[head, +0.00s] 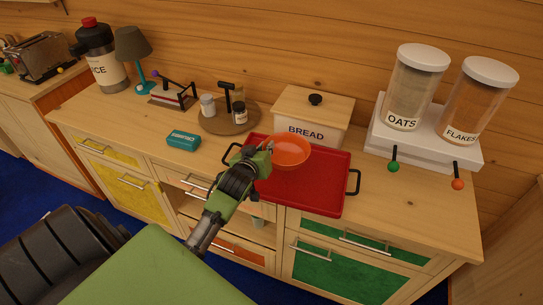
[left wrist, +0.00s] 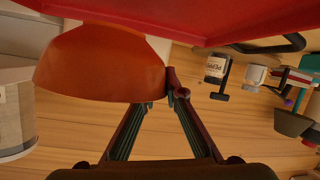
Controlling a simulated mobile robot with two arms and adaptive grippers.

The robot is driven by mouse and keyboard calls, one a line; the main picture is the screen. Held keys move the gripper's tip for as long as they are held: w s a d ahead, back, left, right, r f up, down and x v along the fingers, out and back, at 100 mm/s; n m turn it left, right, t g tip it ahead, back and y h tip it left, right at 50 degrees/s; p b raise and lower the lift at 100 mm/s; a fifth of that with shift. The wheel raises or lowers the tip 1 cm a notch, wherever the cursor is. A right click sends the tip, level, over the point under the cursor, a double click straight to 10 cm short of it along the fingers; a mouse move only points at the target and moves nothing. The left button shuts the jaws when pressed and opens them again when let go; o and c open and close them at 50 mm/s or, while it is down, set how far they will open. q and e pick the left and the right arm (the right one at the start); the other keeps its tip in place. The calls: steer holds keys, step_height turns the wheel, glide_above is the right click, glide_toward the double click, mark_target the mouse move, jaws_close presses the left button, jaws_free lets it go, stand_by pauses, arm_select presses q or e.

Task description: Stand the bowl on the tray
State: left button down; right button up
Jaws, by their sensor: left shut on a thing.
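The orange bowl (head: 290,152) is upright over the back left part of the red tray (head: 322,190), which lies on the wooden counter. My left gripper (head: 267,148) is shut on the bowl's near left side. In the left wrist view, which is upside down, the bowl (left wrist: 100,65) is at the fingertips and the tray (left wrist: 215,18) is along the top edge. The bowl's base is close to the tray; I cannot tell whether they touch. My right gripper is not in view.
The bread bin (head: 312,113) stands just behind the tray. Oats (head: 413,88) and flakes (head: 478,100) jars stand on a white riser to the right. A round board (head: 222,124) with shakers and a teal box (head: 184,139) are to the left. Counter right of the tray is clear.

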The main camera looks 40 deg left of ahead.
mark_target(286, 155)
arm_select(q)
steer(key=shift+w+d+f, duration=0.4)
steer(key=shift+f, duration=0.15)
steer(key=f, duration=0.1)
steer(key=f+p, duration=0.1)
steer(key=shift+w+d+f, duration=0.15)
steer(key=shift+d+f, duration=0.05)
steer(key=shift+f, duration=0.65)
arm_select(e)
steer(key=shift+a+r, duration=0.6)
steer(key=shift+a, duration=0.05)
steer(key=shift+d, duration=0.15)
arm_select(q)
steer(key=c, duration=2.1)
jaws_free()
steer(key=shift+f, duration=0.15)
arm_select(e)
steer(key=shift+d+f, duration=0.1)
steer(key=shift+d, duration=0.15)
